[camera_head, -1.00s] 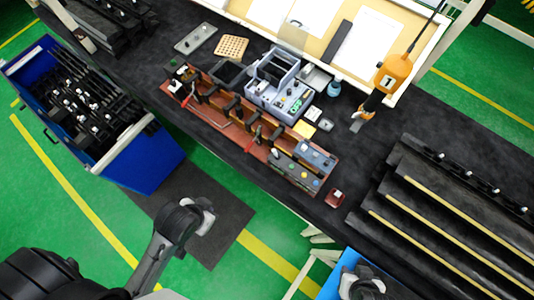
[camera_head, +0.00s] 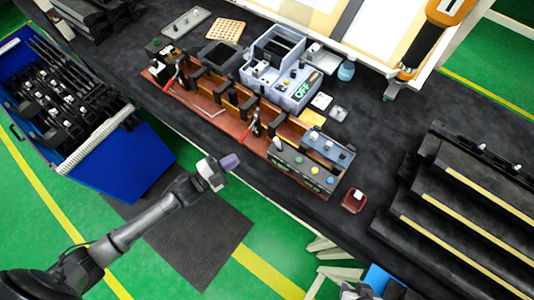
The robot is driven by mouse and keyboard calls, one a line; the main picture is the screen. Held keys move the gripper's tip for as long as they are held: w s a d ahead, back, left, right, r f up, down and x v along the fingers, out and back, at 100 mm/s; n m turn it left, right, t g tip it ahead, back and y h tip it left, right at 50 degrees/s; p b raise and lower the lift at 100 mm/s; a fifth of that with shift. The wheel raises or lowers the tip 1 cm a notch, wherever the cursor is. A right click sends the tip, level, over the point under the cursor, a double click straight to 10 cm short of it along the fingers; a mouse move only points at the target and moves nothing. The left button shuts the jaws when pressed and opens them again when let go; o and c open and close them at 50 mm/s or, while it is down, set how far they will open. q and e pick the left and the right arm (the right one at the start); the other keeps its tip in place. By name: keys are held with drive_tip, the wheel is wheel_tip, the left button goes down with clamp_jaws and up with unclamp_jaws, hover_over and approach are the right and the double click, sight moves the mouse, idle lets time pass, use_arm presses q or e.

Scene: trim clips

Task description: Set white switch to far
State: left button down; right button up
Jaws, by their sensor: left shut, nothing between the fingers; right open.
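A grey control box (camera_head: 300,168) sits at the right end of the red-brown fixture, at the bench's front edge. It carries a small white switch (camera_head: 278,144) at its left end and coloured buttons. Which way this switch leans is too small to tell. Other small pale knobs show on the grey machine behind, so I cannot be sure which is the white switch. My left gripper (camera_head: 229,163) is shut and empty, left of the control box and apart from it, in front of the bench. My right gripper (camera_head: 372,291) is open, partly cut off at the bottom edge.
The red-brown fixture (camera_head: 205,108) with upright clips and red levers lines the bench front. A grey machine (camera_head: 283,70) with an OFF label stands behind. A blue bin (camera_head: 150,160) is at left, black stepped racks (camera_head: 455,205) at right. A small red block (camera_head: 354,200) lies beside the control box.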

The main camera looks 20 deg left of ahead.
use_arm(q)
drive_tip(key=f+m+h+b, duration=0.1)
drive_tip(key=a+f+m+g+h, duration=0.1)
drive_tip(key=m+h, duration=0.1)
drive_tip(key=f+m+h+b, duration=0.1)
drive_tip(key=m, duration=0.1)
drive_tip(key=shift+s+a+h+b, duration=0.3)
drive_tip(key=shift+h+b, duration=0.05)
drive_tip(key=shift+h, duration=0.05)
use_arm(e)
wheel_tip(320, 180, down, 4)
drive_tip(key=shift+d, duration=0.15)
use_arm(q)
drive_tip(key=shift+r, duration=0.1)
drive_tip(key=p, duration=0.2)
approach(277, 143)
drive_tip(key=a+x, duration=0.1)
drive_tip(key=x, duration=0.4)
drive_tip(key=shift+x, duration=1.3)
use_arm(e)
drive_tip(key=shift+r, duration=0.95)
